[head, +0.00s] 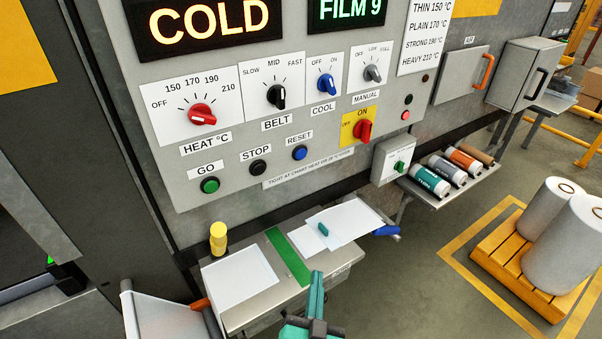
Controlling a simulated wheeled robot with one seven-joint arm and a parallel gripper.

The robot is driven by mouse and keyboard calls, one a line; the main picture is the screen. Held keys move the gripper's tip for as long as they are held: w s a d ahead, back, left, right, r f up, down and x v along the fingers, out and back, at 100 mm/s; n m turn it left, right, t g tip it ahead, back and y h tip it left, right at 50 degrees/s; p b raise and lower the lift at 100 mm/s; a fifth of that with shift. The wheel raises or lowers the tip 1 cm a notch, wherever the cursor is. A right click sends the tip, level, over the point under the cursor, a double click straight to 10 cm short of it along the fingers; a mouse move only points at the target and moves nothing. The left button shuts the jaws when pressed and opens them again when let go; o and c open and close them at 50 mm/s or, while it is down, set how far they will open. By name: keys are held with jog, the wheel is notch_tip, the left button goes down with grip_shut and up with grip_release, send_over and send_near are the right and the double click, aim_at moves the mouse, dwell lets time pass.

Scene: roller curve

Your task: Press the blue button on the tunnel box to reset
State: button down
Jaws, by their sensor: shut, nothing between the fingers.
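The blue RESET button (300,153) is a round button in a black ring on the grey panel of the tunnel box (230,185). The black STOP button (258,168) and the green GO button (210,185) are to its left. My gripper (317,275) is teal and shut, with nothing between its fingers. It shows at the bottom centre, in front of the small table, below the blue button in the picture and well apart from it. The lower part of the gripper is cut off by the picture's edge.
Above the buttons are the red heat knob (201,115), black belt knob (278,96) and blue cool knob (326,85). A red ON/OFF switch (363,130) is to the right. A small table (262,310) with papers and a yellow-capped item (218,236) stands below the panel.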

aim_at(301, 154)
jog(key=w+d+r+m+h, duration=0.1)
jog(key=w+r+m, duration=0.1)
jog(key=w+r, duration=0.4)
jog(key=w+d+r+m+t+h, duration=0.1)
jog(key=w+r+m, duration=0.1)
jog(key=w+r, duration=0.5)
notch_tip(301, 154, up, 6)
jog(key=shift+r+m, duration=0.2)
jog(key=shift+m, duration=0.2)
jog(key=shift+a, duration=0.1)
jog(key=w+a, duration=0.5)
jog(key=w, duration=0.2)
jog(key=shift+w+a, duration=0.15)
dwell(1.3)
jog(key=shift+w+a, duration=0.15)
jog(key=shift+w, duration=0.1)
